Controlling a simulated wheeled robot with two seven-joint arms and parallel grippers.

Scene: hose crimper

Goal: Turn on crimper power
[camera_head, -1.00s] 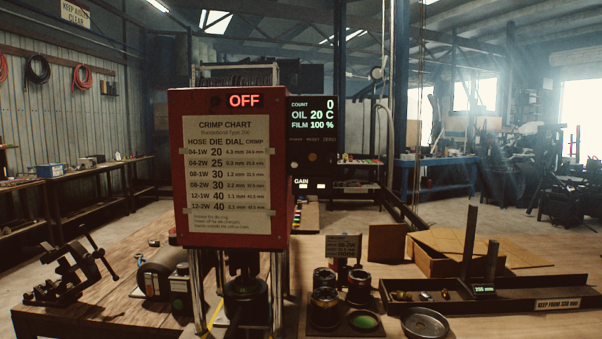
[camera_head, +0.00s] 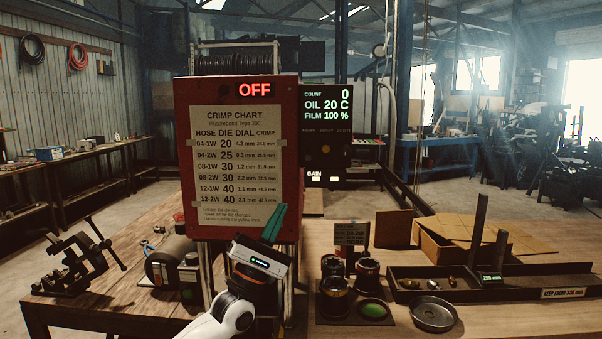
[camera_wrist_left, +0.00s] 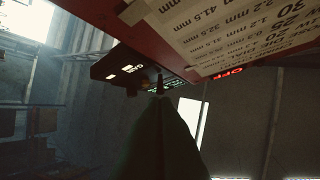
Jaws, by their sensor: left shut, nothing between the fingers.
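The crimper is a red box (camera_head: 290,130) with a white crimp chart (camera_head: 240,160) on its front. I cannot identify a power switch. My right gripper is not in view.
A small green box (camera_head: 189,275) and a motor (camera_head: 165,262) stand left of the crimper legs. A black vise-like tool (camera_head: 75,265) is at the table's left. Dies (camera_head: 335,298), a round metal dish (camera_head: 433,314) and a long dark tray (camera_head: 400,285) are to the right.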

